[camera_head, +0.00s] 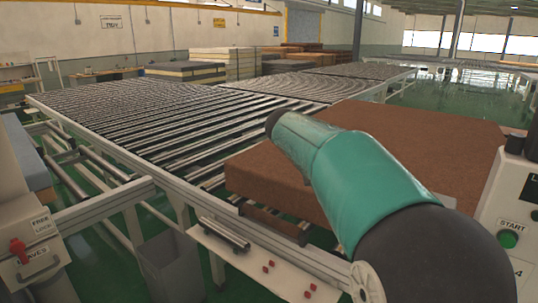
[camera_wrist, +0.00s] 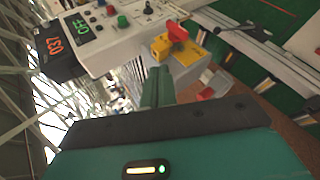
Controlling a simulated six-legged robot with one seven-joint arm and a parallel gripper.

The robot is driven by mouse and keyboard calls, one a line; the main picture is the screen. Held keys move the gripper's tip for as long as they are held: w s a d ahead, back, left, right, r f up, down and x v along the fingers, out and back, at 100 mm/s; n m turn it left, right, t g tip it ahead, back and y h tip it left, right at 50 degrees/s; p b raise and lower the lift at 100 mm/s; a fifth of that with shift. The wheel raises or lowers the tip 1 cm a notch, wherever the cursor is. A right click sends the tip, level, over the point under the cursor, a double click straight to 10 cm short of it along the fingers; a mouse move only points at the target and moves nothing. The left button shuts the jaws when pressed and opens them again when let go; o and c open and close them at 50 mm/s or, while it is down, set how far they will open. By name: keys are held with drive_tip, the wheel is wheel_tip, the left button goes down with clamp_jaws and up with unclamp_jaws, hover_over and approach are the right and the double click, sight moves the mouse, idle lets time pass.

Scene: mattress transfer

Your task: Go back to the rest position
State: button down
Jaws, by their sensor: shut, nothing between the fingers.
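My gripper (camera_wrist: 158,78) shows in the wrist view as green fingers closed together, with nothing between them. It is in front of a white control panel (camera_wrist: 118,47); the panel carries a red knob on a yellow base (camera_wrist: 172,45), a green button, a small joystick and lit displays. I cannot tell if the fingertips touch the panel. In the head view my green arm reaches up and left over a brown mattress (camera_head: 420,130), and the gripper itself is hidden there.
A long roller conveyor (camera_head: 150,120) runs back on the left. A white box with a START button (camera_head: 508,238) stands at the right edge. A cabinet with a red knob (camera_head: 18,246) is at the left edge. A grey bin (camera_head: 170,268) stands below the conveyor. Stacked mattresses (camera_head: 225,63) lie behind.

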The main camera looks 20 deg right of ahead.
drive_tip(key=s+a+f+n+t+y, duration=0.5)
drive_tip(key=s+a+f+t+y, duration=0.5)
drive_tip(key=s+a+f, duration=0.4)
drive_tip(key=s+a, duration=0.2)
drive_tip(key=a, duration=0.2)
drive_tip(key=shift+f+n, duration=0.25)
drive_tip(key=shift+n, duration=0.05)
drive_tip(key=c, duration=2.2)
unclamp_jaws()
drive_tip(key=shift+s, duration=0.1)
